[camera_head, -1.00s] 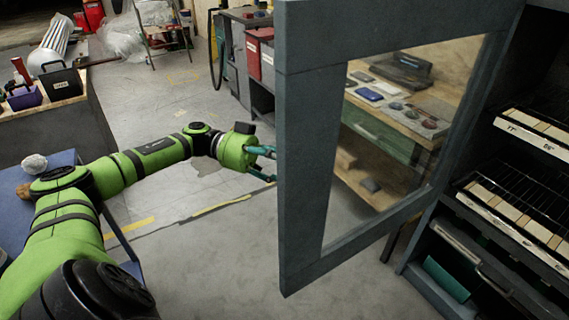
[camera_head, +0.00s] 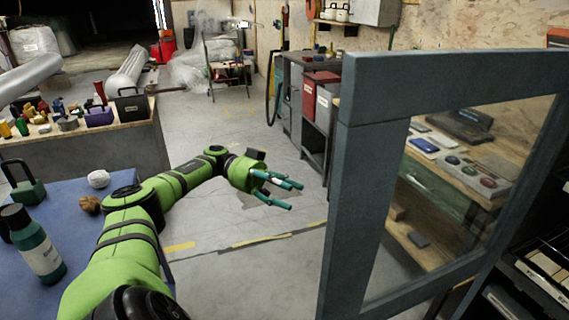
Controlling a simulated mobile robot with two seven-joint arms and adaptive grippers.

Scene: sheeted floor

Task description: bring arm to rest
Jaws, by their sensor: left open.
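My left gripper (camera_head: 281,190) has teal fingers at the end of a green arm that comes in from the lower left. It is open and empty, held in the air over the grey floor. The swung-open cabinet door (camera_head: 352,200), with a blue-grey frame and a glass pane, stands to the right of the gripper. There is a visible gap between the fingers and the door edge. My right gripper is not in view.
A blue table (camera_head: 75,215) at the left holds a green bottle (camera_head: 38,250), a white ball (camera_head: 98,179) and a brown lump (camera_head: 90,204). A cluttered bench (camera_head: 110,150) stands behind it. A shelved cabinet (camera_head: 535,265) is at the right edge.

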